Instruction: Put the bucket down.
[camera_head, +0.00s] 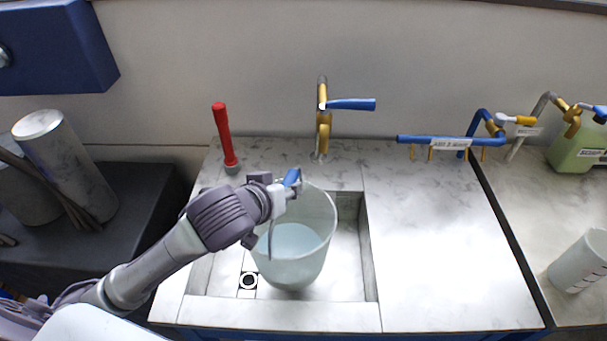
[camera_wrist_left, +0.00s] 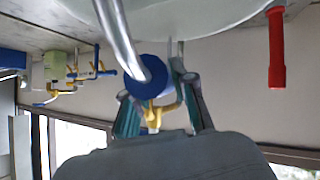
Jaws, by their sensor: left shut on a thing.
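A translucent bucket (camera_head: 312,240) with pale blue liquid in it is in or over the sink (camera_head: 355,262); I cannot tell whether it touches the sink floor. My left gripper (camera_head: 287,186) is at the bucket's upper left rim, shut on its blue handle grip (camera_head: 292,177). In the left wrist view the blue grip (camera_wrist_left: 149,82) with its metal bail lies between the fingers of my left gripper (camera_wrist_left: 160,88). The bucket's pale underside or wall (camera_wrist_left: 190,18) shows at the top there. My right gripper is not in view.
A brass tap (camera_head: 323,130) with a blue lever stands behind the sink. A red-handled tool (camera_head: 224,135) stands at the back left. Blue piping (camera_head: 450,141) is at the back right. The counter (camera_head: 430,240) right of the sink is clear. A white beaker (camera_head: 580,262) stands farther right.

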